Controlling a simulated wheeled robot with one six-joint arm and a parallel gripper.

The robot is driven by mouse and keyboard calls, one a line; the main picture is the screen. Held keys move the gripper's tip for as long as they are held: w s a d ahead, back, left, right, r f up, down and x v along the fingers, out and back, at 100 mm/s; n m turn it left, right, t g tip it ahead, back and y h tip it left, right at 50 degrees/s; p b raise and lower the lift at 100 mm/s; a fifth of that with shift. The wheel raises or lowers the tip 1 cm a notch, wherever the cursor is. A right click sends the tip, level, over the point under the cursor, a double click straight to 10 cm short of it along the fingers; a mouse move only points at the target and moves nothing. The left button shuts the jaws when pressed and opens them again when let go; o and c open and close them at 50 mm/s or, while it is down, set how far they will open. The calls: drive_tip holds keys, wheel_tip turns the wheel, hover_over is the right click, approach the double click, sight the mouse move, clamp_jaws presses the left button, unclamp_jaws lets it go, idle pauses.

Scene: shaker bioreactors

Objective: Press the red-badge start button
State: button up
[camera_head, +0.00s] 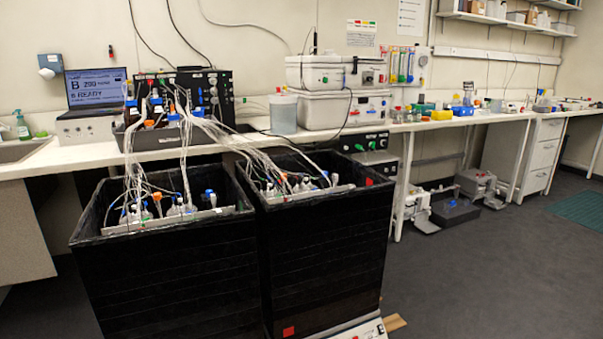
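Two black box-shaped shakers stand side by side in front of the bench. The right shaker (325,255) has a small red square badge (288,331) low on its front, at the picture's bottom edge. A second small red patch (369,182) is near its top right corner. A pale panel (368,330) juts out below this shaker and is cut off by the frame; I cannot make out a start button on it. The left shaker (165,280) shows no red badge. My gripper is not in view.
A laptop (97,88) shows "B" and "READY" on the bench (75,155). White tubes run from a black controller (210,95) into both shakers. A tan piece (395,322) lies on the floor by the panel.

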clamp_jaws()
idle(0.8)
